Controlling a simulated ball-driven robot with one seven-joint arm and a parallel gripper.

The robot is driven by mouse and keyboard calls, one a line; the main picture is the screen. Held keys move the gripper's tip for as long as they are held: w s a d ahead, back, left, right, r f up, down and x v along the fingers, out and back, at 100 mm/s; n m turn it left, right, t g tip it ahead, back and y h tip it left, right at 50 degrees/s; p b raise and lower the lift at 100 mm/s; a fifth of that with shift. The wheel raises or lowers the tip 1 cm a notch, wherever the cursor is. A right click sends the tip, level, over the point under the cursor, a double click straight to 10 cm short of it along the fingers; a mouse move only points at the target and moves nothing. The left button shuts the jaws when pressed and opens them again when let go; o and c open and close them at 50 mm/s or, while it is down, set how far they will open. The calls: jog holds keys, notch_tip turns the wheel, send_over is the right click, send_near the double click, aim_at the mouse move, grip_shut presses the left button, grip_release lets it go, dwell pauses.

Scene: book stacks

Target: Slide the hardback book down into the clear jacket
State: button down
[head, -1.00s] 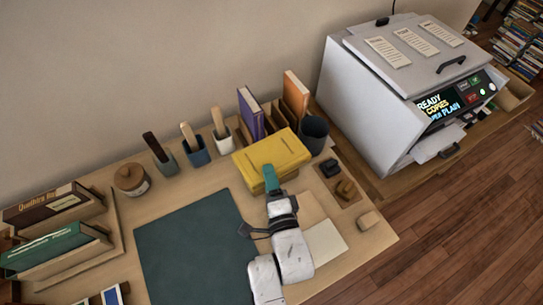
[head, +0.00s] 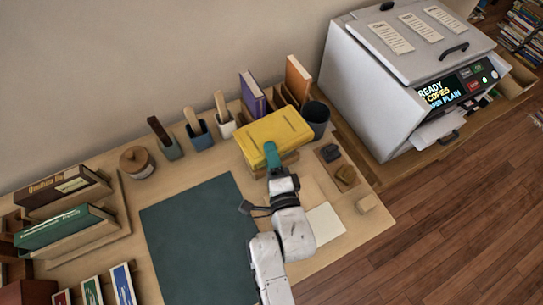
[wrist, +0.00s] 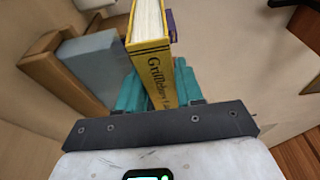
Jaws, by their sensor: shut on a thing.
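A yellow hardback book (head: 273,137) is held at the far end of the desk by my gripper (head: 271,155). In the wrist view, the teal fingers (wrist: 157,92) are shut on the yellow book (wrist: 154,60), one on each side. Its spine with dark lettering faces the wrist camera, and its pale page edge shows at the top. A light wooden piece shows just under the book in the head view, partly hidden by the book and gripper. I cannot make out the clear jacket in either view.
A purple book (head: 252,92) and an orange book (head: 298,78) stand behind the yellow book. A dark cup (head: 317,118) stands close to its right. A dark green mat (head: 200,240) leaves clear room at left. A copier (head: 385,90) stands beyond the desk.

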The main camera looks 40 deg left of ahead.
jog(key=s+d+r+p, duration=0.5)
jog(key=s+d+r, duration=0.2)
jog(key=s, duration=0.5)
jog(key=shift+d+r, duration=0.15)
jog(key=shift+r, duration=1.2)
jog(key=shift+w, duration=0.1)
jog(key=w+a+f+b, duration=0.4)
jog(key=w+a+f, duration=0.2)
jog(key=w+f, duration=0.3)
jog(key=shift+w+a, duration=0.4)
jog(key=shift+w, duration=0.6)
jog(key=b, duration=0.1)
jog(key=w+f+b, duration=0.1)
jog(key=b, duration=0.1)
jog(key=shift+a+f, duration=0.3)
jog(key=shift+a, duration=0.05)
jog(key=shift+f+b, duration=0.4)
jog(key=shift+f, duration=0.6)
